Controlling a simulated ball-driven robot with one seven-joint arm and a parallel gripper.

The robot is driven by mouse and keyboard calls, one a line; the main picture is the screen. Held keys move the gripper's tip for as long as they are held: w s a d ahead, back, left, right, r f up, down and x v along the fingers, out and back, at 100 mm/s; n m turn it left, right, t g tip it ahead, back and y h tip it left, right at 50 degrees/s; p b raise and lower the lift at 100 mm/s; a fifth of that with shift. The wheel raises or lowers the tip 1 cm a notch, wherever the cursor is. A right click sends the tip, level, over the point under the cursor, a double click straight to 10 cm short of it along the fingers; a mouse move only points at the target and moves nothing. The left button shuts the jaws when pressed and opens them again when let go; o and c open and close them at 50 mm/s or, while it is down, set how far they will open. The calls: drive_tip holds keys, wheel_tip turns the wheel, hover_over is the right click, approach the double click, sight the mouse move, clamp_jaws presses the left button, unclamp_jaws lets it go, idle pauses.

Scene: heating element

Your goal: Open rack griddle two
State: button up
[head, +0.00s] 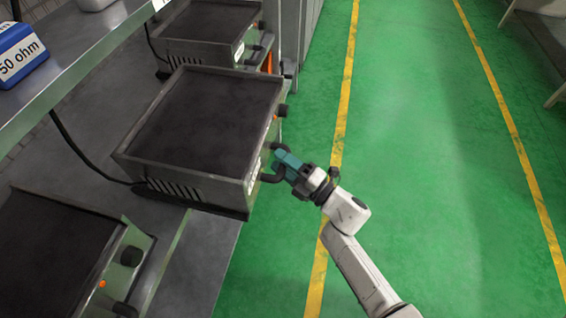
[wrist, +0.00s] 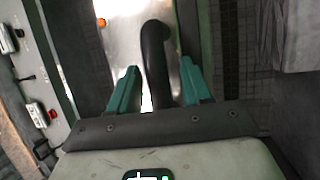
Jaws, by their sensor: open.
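The middle griddle (head: 205,120), a metal box with a dark flat top, sits on the rack in the head view. Its right-hand front face has a black handle, seen close up in the wrist view (wrist: 155,62). My gripper (head: 282,162) is at that front face in the head view, beside the handle. In the wrist view my gripper (wrist: 160,78) has its two teal fingers apart, with the curved handle between them. Gaps show on both sides of the handle. In the head view the fingers partly hide the handle.
Another griddle (head: 205,28) stands behind and a third (head: 55,250) in front, at lower left. A shelf (head: 75,55) with a blue "50 ohm" block (head: 22,55) overhangs the left. The green floor (head: 420,150) to the right is clear.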

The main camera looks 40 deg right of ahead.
drive_tip(key=b+v, duration=0.1)
drive_tip(key=v, duration=0.9)
drive_tip(key=shift+s+b, duration=0.3)
drive_tip(key=shift+s, duration=0.1)
drive_tip(key=shift+d+f, duration=0.15)
drive_tip(key=d+f+m+g+h, duration=0.3)
drive_tip(key=d+m+g+h, duration=0.6)
drive_tip(key=m, duration=0.6)
drive_tip(key=s+a+f+m+g+y, duration=0.2)
drive_tip(key=s+a+m+g+y, duration=0.2)
drive_tip(key=s+a+g, duration=0.5)
drive_tip(key=s+a+m, duration=0.1)
drive_tip(key=s+a, duration=0.3)
drive_tip(key=s, duration=0.1)
drive_tip(key=shift+s+f, duration=0.2)
drive_tip(key=shift+s, duration=0.1)
drive_tip(key=shift+a, duration=0.1)
